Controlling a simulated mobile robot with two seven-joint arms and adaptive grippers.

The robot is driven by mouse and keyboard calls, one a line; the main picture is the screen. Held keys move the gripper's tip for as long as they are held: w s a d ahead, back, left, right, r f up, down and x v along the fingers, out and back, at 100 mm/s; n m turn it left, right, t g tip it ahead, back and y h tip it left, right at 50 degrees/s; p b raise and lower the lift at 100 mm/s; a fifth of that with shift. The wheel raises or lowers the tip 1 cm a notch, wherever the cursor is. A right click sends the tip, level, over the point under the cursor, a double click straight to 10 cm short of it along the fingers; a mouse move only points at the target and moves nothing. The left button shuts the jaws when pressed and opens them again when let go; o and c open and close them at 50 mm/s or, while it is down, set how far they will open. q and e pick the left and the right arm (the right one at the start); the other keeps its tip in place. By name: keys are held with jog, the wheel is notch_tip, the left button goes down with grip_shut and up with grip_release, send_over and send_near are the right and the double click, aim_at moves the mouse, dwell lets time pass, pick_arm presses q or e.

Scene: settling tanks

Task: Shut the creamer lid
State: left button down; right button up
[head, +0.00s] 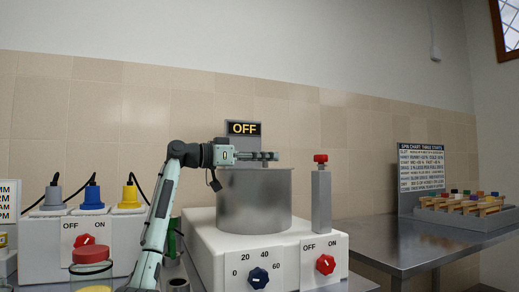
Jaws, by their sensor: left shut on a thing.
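The creamer is a white box base (207,240) with a wide grey metal drum (254,202) standing on it. My left gripper (270,156) lies level just above the drum's top rim, near its middle. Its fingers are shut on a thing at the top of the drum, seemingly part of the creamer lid. The lid is seen nearly edge-on and is too small to make out, so its angle cannot be told. A dark panel reading OFF (244,129) stands behind the drum. My right gripper is out of view.
A grey post with a red knob (321,158) stands right of the drum. A sample rack (465,210) stands right.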

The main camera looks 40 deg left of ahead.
pick_arm(q)
jog(key=shift+f, duration=0.15)
jog(key=shift+f, duration=0.1)
jog(key=c, duration=1.1)
grip_release()
jog(key=shift+s, duration=0.1)
jog(key=shift+o, duration=0.2)
jog(key=shift+r, duration=5.1)
